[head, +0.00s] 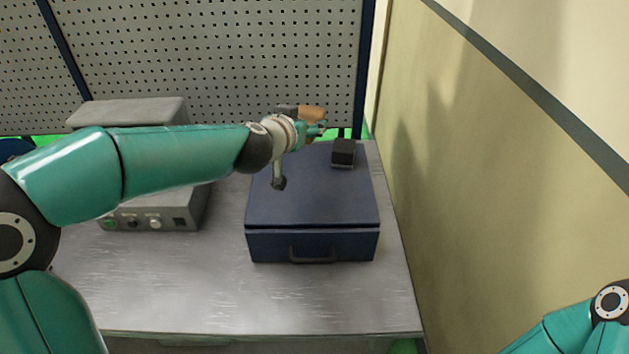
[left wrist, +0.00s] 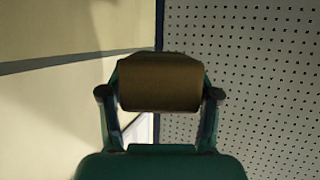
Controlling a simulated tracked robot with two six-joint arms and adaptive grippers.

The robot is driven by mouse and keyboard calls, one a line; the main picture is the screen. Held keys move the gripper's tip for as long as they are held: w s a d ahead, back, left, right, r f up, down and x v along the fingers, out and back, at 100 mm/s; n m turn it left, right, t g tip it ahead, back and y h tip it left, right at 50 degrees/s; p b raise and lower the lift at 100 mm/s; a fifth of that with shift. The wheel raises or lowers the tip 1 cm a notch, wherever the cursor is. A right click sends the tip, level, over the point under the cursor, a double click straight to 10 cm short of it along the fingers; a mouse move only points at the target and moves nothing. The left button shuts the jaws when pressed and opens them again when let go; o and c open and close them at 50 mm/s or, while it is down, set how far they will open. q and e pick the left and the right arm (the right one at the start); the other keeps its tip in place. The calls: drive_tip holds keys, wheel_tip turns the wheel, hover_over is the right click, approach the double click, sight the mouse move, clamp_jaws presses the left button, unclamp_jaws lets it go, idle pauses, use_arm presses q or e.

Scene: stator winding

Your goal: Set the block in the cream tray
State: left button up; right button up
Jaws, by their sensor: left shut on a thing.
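My left gripper (head: 318,129) is above the back part of the blue case, its arm reaching in from the left. In the left wrist view, the left gripper (left wrist: 160,92) is shut on a brown block (left wrist: 160,82), with one finger on each side of it. A tan-brown patch at the gripper in the head view looks like the same block (head: 312,113), partly hidden by the wrist. I see no cream tray in either view. My right gripper is out of view; only part of its arm shows at the lower right.
A closed dark blue case (head: 312,210) stands on the grey metal table (head: 230,295). A small black object (head: 343,152) sits on its lid, right of my left gripper. A grey control box (head: 165,215) stands left, a perforated panel (head: 220,50) behind, a wall (head: 480,170) right.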

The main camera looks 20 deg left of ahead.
use_arm(q)
drive_tip(key=b, duration=0.9)
hover_over(311, 197)
wheel_tip(311, 197, down, 14)
drive_tip(key=shift+f+b, duration=0.5)
drive_tip(key=shift+f, duration=2.1)
drive_tip(key=o, duration=1.3)
